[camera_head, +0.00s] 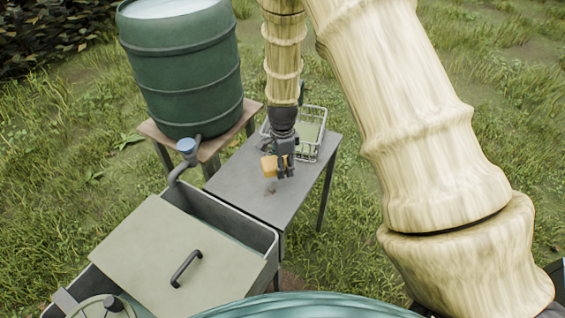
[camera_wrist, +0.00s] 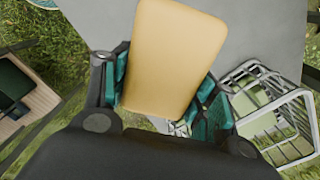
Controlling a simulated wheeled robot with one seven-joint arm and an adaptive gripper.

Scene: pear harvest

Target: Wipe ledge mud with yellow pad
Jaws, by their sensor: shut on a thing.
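The yellow pad (camera_head: 270,166) is held in my gripper (camera_head: 281,168), above the grey table (camera_head: 235,184). In the wrist view the pad (camera_wrist: 172,55) fills the space between the two teal-lined fingers (camera_wrist: 165,100), and the gripper is shut on it. A small brownish mud spot (camera_head: 271,188) shows on the table top just in front of the pad in the head view. The mud does not show in the wrist view, where the pad hides part of the table.
A wire basket (camera_head: 316,136) stands at the table's back right, close to my gripper. A green barrel (camera_head: 185,70) stands on a wooden stand behind. A grey trough (camera_head: 262,236) with a lid (camera_head: 165,250) and black handle adjoins the table's front. Grass surrounds everything.

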